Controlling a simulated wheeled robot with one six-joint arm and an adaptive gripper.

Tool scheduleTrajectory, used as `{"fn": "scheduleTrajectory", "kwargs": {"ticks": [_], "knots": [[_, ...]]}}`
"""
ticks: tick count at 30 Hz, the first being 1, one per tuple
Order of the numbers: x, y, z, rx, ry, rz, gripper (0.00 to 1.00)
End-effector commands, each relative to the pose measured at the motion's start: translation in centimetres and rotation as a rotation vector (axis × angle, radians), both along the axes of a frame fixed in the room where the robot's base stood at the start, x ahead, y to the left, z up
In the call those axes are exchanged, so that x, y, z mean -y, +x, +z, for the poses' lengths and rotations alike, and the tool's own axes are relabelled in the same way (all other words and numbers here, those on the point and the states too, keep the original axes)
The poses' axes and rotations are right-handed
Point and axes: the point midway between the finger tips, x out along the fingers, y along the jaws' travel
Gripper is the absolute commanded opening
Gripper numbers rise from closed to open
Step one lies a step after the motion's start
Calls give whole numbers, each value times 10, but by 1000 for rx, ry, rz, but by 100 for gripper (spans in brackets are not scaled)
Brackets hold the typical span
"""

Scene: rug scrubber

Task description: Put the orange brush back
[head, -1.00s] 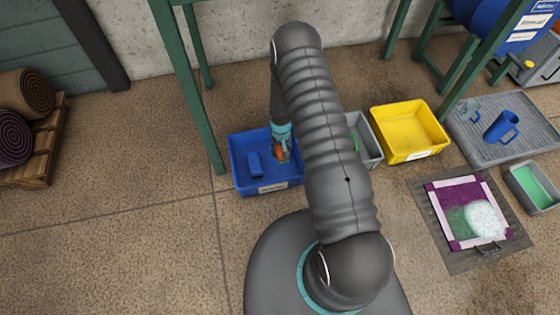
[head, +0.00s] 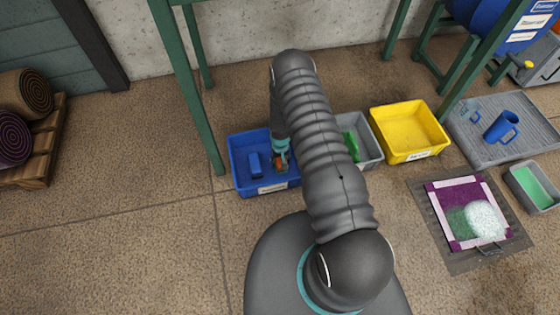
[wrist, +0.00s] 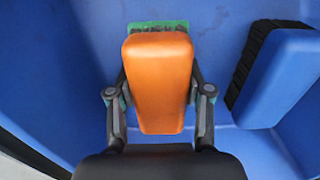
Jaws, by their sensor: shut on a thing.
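The orange brush (wrist: 158,85) fills the middle of the wrist view, with a green edge and dark bristles at its far end. My gripper (wrist: 158,100) is shut on it, one finger on each side. In the head view my gripper (head: 281,160) is low inside the blue bin (head: 240,171), with a bit of orange showing. A blue brush (head: 255,164) lies in the same bin to the left; in the wrist view the blue brush (wrist: 280,75) is to the right, apart from the orange one. I cannot tell whether the orange brush touches the bin floor.
A grey bin (head: 371,150) with a green thing (head: 351,146) stands right of the blue bin, partly behind my arm. A yellow bin (head: 408,131) is beyond it.

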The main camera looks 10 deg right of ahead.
Motion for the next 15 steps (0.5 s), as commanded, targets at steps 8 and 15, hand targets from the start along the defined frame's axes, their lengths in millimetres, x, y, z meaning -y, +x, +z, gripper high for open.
{"fn": "scheduleTrajectory", "kwargs": {"ticks": [8, 15], "knots": [[0, 0, -2, 0, 0, 0, 75], [0, 0, -1, 0, 0, 0, 75]]}}
